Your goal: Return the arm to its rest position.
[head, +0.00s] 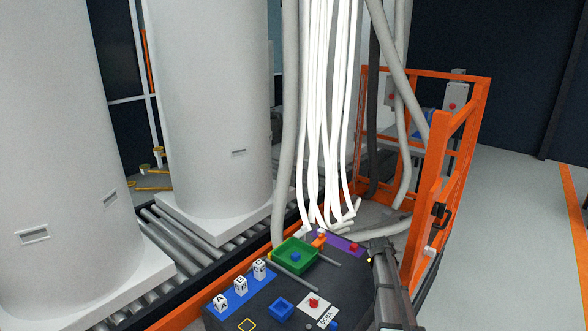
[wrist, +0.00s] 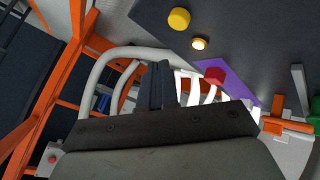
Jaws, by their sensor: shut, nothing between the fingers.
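My gripper (head: 381,246) is at the right edge of the dark worktable in the head view, apart from the objects on it. In the wrist view its two dark fingers (wrist: 161,86) are together with nothing between them. My arm's dark links run down from the gripper to the bottom of the head view. No marker for a rest position shows.
The worktable (head: 262,311) holds a green tray (head: 278,262) with a blue cube, a blue strip with white lettered blocks (head: 240,284), and a purple strip (head: 325,239) with a red cube. An orange guard frame (head: 438,190) stands close right of my gripper. Pale hoses (head: 290,120) hang behind.

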